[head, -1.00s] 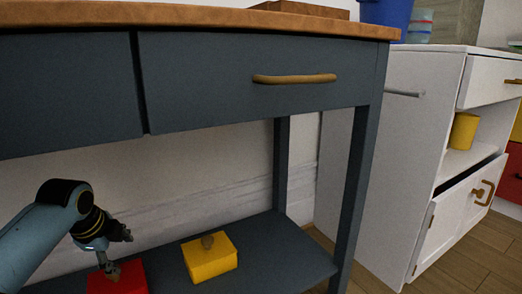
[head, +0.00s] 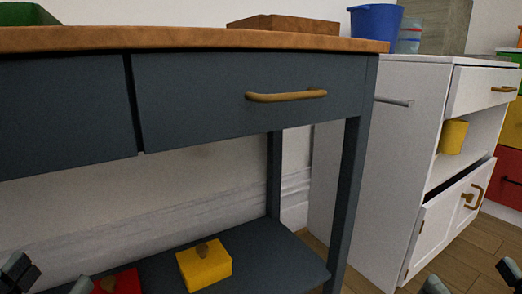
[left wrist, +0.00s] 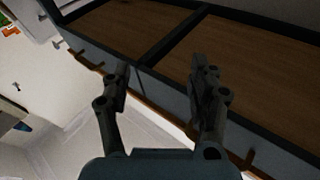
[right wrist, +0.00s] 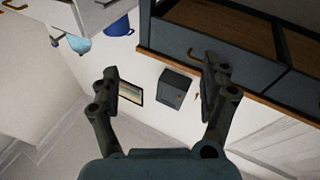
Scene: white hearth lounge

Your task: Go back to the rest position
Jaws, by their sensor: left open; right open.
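My left gripper (head: 48,283) shows at the bottom left of the head view, its two fingers apart, in front of the lower shelf. In the left wrist view its fingers (left wrist: 160,75) are open with nothing between them. My right gripper (head: 470,282) shows at the bottom right of the head view, only its finger ends in the picture. In the right wrist view its fingers (right wrist: 161,72) are spread and empty. Both grippers are low and far apart from each other. The rest of both arms is out of the head view.
A dark blue table (head: 230,85) with drawers stands ahead. Its lower shelf (head: 285,262) holds a yellow box (head: 208,272) and a partly hidden red box (head: 127,284). A wooden box (head: 285,24) and blue bucket (head: 376,22) are higher up. A white cabinet (head: 375,170) with its lower front ajar stands right.

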